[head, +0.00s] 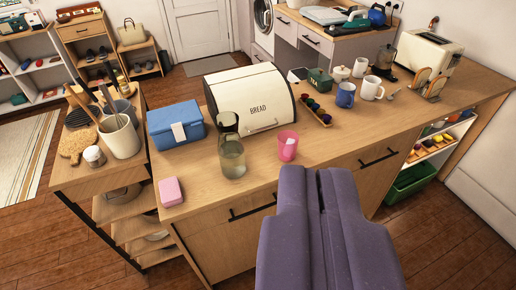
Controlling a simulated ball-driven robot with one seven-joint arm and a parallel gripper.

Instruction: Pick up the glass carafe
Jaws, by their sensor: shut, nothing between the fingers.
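The glass carafe (232,158) stands upright on the wooden counter (310,150), in front of the bread bin. It is clear, with a greenish lower part and a dark flared top. The gripper does not touch the carafe.
A pink cup (287,146) stands just right of the carafe. A cream bread bin (250,98) is behind it, a blue box (176,124) to the left, and a pink block (171,191) at the front left. Mugs (345,95) and a toaster (425,52) stand farther right.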

